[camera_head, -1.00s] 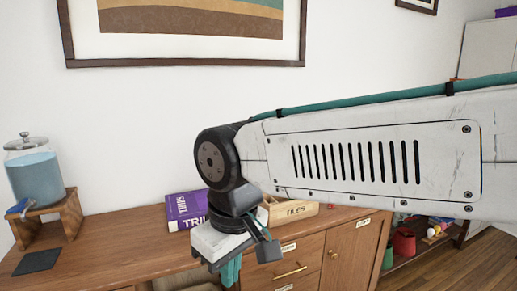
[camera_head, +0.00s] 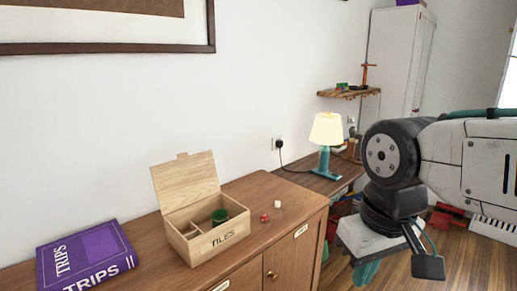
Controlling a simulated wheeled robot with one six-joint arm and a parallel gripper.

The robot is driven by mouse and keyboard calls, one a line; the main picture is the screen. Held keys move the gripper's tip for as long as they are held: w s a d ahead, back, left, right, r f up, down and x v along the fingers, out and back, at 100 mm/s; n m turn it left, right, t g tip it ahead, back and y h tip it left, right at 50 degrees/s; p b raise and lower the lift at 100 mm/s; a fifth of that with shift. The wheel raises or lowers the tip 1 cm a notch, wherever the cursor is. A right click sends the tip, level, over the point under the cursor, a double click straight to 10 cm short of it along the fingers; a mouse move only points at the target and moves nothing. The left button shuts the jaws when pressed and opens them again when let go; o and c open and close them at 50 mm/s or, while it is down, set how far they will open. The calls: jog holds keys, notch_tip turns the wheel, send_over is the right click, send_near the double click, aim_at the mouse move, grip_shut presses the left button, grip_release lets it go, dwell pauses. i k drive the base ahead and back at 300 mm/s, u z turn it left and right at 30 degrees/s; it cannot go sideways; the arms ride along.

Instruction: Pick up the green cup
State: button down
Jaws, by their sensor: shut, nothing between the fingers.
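A small green cup (camera_head: 220,216) stands inside a compartment of the open wooden box (camera_head: 209,247) marked TILES; only its upper part shows above the box walls. The box sits on the wooden sideboard (camera_head: 140,263) with its lid raised at the back. My gripper (camera_head: 366,270) is at the right, well apart from the cup and past the sideboard's right end. Its teal fingers point down, are shut and hold nothing.
A red die (camera_head: 264,218) and a white die (camera_head: 278,204) lie right of the box. A purple book (camera_head: 85,262) lies to its left. A lit lamp (camera_head: 326,145) stands on a lower desk behind. Wooden floor shows at the right.

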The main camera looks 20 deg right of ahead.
aim_at(219, 216)
jog(key=z, duration=0.6)
jog(key=i, duration=1)
jog(key=u, duration=1.45)
